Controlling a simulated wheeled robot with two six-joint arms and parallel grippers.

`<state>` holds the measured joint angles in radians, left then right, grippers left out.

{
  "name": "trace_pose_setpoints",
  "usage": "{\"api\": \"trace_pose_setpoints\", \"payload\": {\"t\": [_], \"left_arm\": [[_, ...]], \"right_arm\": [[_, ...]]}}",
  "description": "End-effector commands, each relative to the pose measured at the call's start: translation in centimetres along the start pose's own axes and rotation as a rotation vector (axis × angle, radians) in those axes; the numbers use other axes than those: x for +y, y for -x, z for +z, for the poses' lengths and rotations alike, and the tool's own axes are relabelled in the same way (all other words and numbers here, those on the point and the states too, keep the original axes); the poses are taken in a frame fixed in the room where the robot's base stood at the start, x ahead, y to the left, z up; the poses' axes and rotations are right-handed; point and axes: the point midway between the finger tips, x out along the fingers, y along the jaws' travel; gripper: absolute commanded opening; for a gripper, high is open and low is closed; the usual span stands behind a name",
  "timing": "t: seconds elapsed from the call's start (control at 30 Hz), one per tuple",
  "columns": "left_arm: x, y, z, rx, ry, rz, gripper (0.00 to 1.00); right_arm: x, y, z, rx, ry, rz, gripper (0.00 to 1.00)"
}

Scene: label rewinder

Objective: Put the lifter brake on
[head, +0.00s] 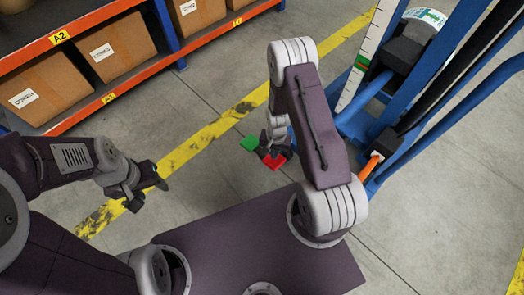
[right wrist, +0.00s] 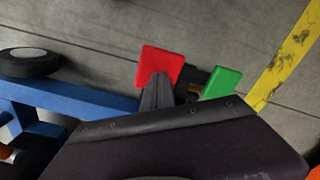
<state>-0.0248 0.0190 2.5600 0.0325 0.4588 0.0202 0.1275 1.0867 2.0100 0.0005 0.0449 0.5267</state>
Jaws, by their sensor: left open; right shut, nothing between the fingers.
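The blue lifter (head: 370,119) stands at the right in the head view. Its brake has a red pedal (head: 273,163) and a green pedal (head: 249,143), low near the floor. In the right wrist view the red pedal (right wrist: 160,62) and the green pedal (right wrist: 222,82) sit side by side. My right gripper (head: 274,154) is shut and empty; its fingertips (right wrist: 158,82) overlap the lower edge of the red pedal in the wrist view. I cannot tell whether they touch it. My left gripper (head: 147,187) is open and empty, away from the lifter.
A rack with cardboard boxes (head: 117,47) stands at the upper left. A blue leg (right wrist: 75,97) and a black wheel (right wrist: 28,62) of the lifter lie left in the wrist view. An orange handle (head: 370,166) is on the lifter. Floor around the yellow line (head: 207,133) is clear.

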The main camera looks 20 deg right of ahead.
Motion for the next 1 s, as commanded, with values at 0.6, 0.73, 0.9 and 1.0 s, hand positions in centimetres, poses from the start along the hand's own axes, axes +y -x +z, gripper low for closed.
{"api": "trace_pose_setpoints", "payload": {"t": [0.6, 0.73, 0.9, 1.0], "left_arm": [[0.0, -0.3, 0.0, 0.000, 0.000, 0.000, 0.50], [0.0, -0.7, 0.1, 0.000, 0.000, 0.000, 0.50], [0.0, -1.1, 0.1, 0.000, 0.000, 0.000, 0.50], [0.0, -1.4, 0.1, 0.000, 0.000, 0.000, 0.50]], "right_arm": [[0.0, -0.4, 0.0, 0.000, 0.000, 0.000, 0.00], [0.0, -1.0, 0.0, -0.001, 0.000, 0.000, 0.00], [0.0, -1.7, 0.0, 0.000, 0.000, 0.000, 0.00], [0.0, -2.1, 0.0, 0.000, 0.000, 0.000, 0.00]]}}
